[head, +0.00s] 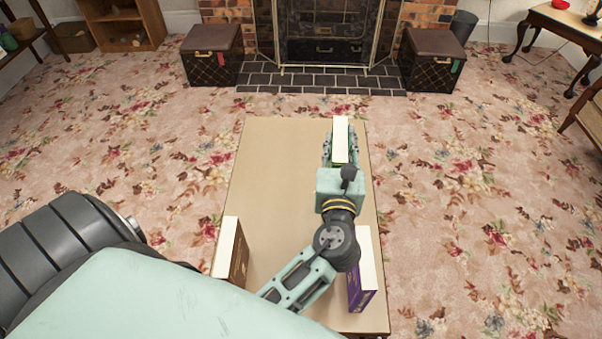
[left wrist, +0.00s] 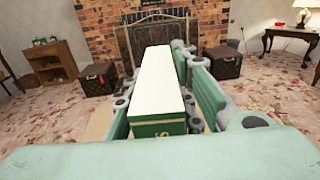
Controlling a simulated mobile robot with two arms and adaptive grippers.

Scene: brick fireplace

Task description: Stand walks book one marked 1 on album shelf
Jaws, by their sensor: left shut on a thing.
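A green book (left wrist: 160,128) with white page edges on top stands upright between the fingers of my left gripper (head: 340,148), which is shut on it. In the head view the book (head: 340,132) is at the far right part of the table (head: 280,160). Its spine faces the left wrist camera and bears a gold mark that I cannot read for sure. Whether its base touches the table is hidden. A low wooden shelf (head: 133,20) stands at the back left; I cannot tell if it is the album shelf. My right gripper is out of view.
A brown book (head: 238,265) stands at the table's near left and a purple book (head: 362,285) at its near right. The table's middle and far left are bare. Two dark trunks (head: 212,68) (head: 432,72) flank the brick hearth. Flowered carpet surrounds the table.

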